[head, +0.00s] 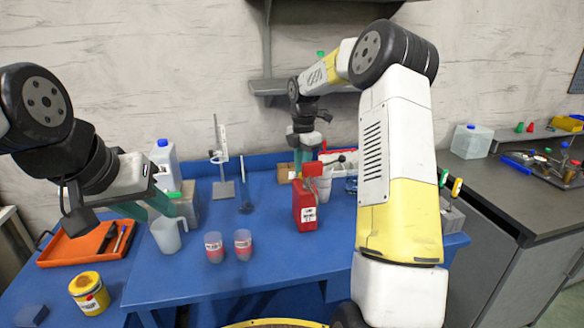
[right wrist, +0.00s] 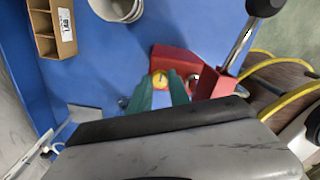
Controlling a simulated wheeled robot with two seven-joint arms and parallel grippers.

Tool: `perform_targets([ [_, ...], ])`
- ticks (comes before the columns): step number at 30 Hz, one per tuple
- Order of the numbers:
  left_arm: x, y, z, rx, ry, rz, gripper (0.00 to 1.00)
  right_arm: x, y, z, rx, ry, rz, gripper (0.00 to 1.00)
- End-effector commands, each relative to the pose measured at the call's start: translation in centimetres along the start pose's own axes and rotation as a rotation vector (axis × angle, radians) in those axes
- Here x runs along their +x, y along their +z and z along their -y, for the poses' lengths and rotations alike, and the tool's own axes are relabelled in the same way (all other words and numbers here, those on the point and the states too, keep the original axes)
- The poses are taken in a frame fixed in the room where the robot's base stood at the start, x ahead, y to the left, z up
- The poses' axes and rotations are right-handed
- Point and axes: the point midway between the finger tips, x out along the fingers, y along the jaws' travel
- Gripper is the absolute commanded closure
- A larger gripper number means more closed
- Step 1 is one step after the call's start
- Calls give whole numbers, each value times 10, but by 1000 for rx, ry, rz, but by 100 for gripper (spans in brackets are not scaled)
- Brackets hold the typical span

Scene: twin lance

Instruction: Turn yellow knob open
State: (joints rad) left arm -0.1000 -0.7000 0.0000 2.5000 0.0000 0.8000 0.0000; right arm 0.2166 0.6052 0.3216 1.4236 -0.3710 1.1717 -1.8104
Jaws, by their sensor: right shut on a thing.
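The yellow knob (right wrist: 160,78) sits on a red device in the right wrist view, between the green fingertips of my right gripper (right wrist: 160,88). That gripper is shut on it. In the head view the red device (head: 305,212) stands upright on the blue table, with a white label on its front. My right gripper (head: 298,165) reaches down behind its top, and the knob is hidden there. My left gripper (head: 150,207) hangs at the left near a clear jug; whether its fingers are apart is unclear.
A lever with a black ball (right wrist: 265,5) rises from the red device. Two cups (head: 243,244), a clear jug (head: 170,236), a stand (head: 222,188) and an orange tray (head: 60,246) are on the left side. A cardboard box (right wrist: 42,28) and white container (right wrist: 118,8) are nearby.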

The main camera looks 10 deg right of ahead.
Motion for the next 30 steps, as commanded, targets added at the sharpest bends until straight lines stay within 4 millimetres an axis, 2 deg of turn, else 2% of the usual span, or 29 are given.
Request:
perform_targets([
  [1, 0, 0, 0, 0, 0, 0, 64, -1, 0, 0, 0, 1, 1, 100],
  [2, 0, 0, 0, 0, 0, 0, 64, -1, 0, 0, 0, 1, 1, 76],
  [5, 0, 0, 0, 0, 0, 0, 64, -1, 0, 0, 1, 1, 1, 56],
  [14, 0, 0, 0, 0, 0, 0, 64, 0, 0, 0, 1, 0, 0, 55],
  [17, 0, 0, 0, 0, 0, 0, 64, -6, 0, -1, 1, 2, 1, 55],
  [27, 0, 0, 0, 0, 0, 0, 64, -61, 0, -1, 0, 3, 2, 55],
  [30, 0, 0, 0, 0, 0, 0, 64, -72, 0, -1, 1, 2, 2, 55],
])
